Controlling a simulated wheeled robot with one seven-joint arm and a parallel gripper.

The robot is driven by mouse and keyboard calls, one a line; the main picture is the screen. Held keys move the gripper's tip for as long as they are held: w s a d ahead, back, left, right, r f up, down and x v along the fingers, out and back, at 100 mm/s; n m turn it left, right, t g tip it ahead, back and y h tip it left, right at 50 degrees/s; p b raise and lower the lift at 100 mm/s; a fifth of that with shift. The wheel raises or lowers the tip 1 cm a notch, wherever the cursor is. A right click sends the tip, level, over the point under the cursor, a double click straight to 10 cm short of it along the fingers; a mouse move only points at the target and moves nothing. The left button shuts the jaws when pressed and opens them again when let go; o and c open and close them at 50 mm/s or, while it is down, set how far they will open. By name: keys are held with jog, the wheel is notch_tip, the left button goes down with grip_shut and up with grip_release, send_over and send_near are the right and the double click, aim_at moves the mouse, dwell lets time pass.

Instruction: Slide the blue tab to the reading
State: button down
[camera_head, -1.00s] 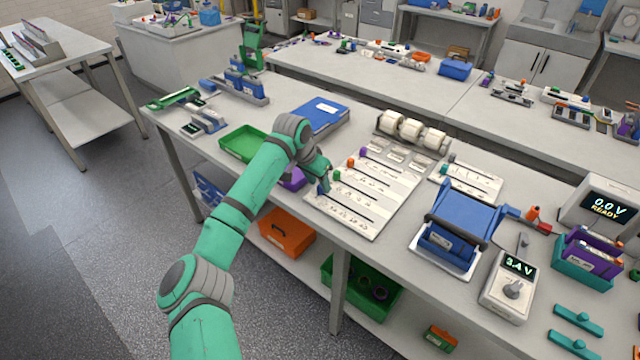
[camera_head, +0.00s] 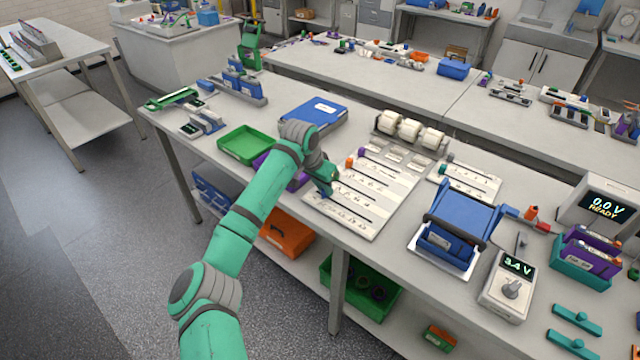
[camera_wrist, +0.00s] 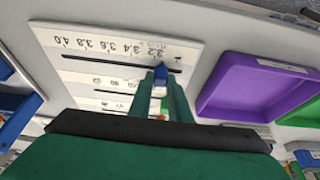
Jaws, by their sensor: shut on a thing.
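The white slider board (camera_head: 372,232) lies on the bench with several slotted scale rows. In the wrist view, the blue tab (camera_wrist: 160,74) sits in the outermost slot of the board (camera_wrist: 190,47), towards the right end, near the printed 3.2. That scale shows upside down, with 4.0 at the left. My gripper (camera_wrist: 160,84) is shut on the blue tab; its green fingers stand on either side. In the head view, my gripper (camera_head: 328,188) is at the board's left side and hides the tab. A handheld meter (camera_head: 508,287) at the right shows 3.4 V.
A purple tray (camera_wrist: 255,85) lies beside the board, with a green tray (camera_head: 243,145) further left. Orange (camera_head: 350,162) and purple tabs stand in neighbouring rows.

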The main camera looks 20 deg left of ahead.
jog(key=d, duration=0.2)
jog(key=s+d, duration=0.1)
jog(key=d, duration=0.2)
jog(key=shift+s, duration=0.15)
jog(key=shift+s+a, duration=0.1)
jog(key=shift+s, duration=0.05)
jog(key=shift+s+a, duration=0.15)
jog(key=shift+a, duration=0.1)
jog(key=c, duration=1.6)
grip_release()
jog(key=shift+c, duration=0.2)
jog(key=shift+d, duration=0.2)
jog(key=v, duration=1)
jog(key=shift+s+r, duration=0.15)
jog(key=shift+r, duration=0.25)
